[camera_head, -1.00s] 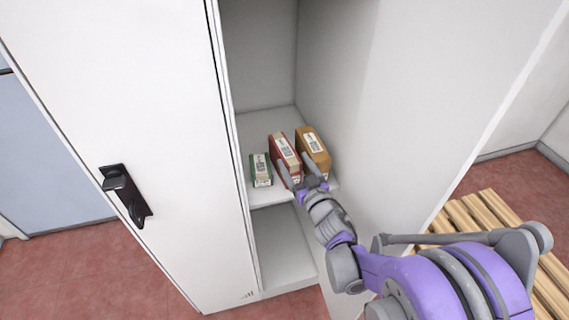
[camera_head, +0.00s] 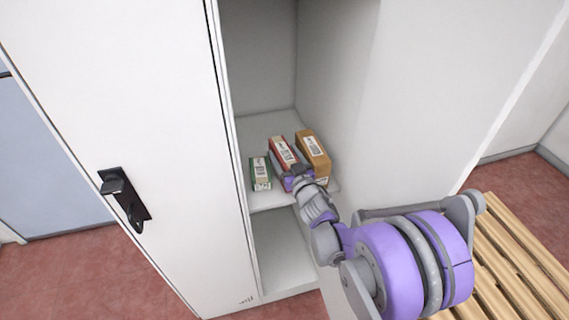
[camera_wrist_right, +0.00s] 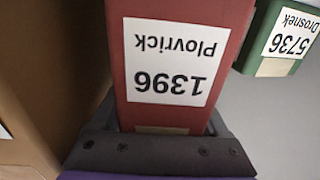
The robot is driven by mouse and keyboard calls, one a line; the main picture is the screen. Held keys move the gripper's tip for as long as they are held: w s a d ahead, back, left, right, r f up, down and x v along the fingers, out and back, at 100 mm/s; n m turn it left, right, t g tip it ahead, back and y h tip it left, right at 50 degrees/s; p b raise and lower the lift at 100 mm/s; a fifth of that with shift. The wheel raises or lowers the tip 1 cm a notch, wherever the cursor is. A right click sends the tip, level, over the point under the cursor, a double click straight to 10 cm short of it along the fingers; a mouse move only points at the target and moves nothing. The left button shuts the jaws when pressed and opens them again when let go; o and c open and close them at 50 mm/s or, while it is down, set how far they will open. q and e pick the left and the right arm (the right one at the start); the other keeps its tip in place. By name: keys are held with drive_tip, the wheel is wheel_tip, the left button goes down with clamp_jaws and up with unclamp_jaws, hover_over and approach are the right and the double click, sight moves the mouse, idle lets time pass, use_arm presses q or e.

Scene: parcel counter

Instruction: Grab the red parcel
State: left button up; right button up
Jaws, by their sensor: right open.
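The red parcel (camera_head: 281,151) stands on the locker shelf between a green parcel (camera_head: 260,173) and a brown parcel (camera_head: 314,156). In the right wrist view the red parcel (camera_wrist_right: 178,20) fills the middle, its white label reading 1396 Plovrick upside down. My right gripper (camera_head: 291,170) is at the front of the red parcel. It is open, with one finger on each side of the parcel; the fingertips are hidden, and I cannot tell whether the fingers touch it. My left gripper is not in view.
The green parcel, labelled 5736 Drosnek, stands apart to one side; the brown parcel (camera_wrist_right: 50,75) is close on the other. The locker's side wall (camera_head: 345,110) and its open white door (camera_head: 130,110) flank the shelf. A slatted wooden bench (camera_head: 510,245) stands at right.

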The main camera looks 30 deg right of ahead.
clamp_jaws()
drive_tip(key=shift+r, duration=0.1)
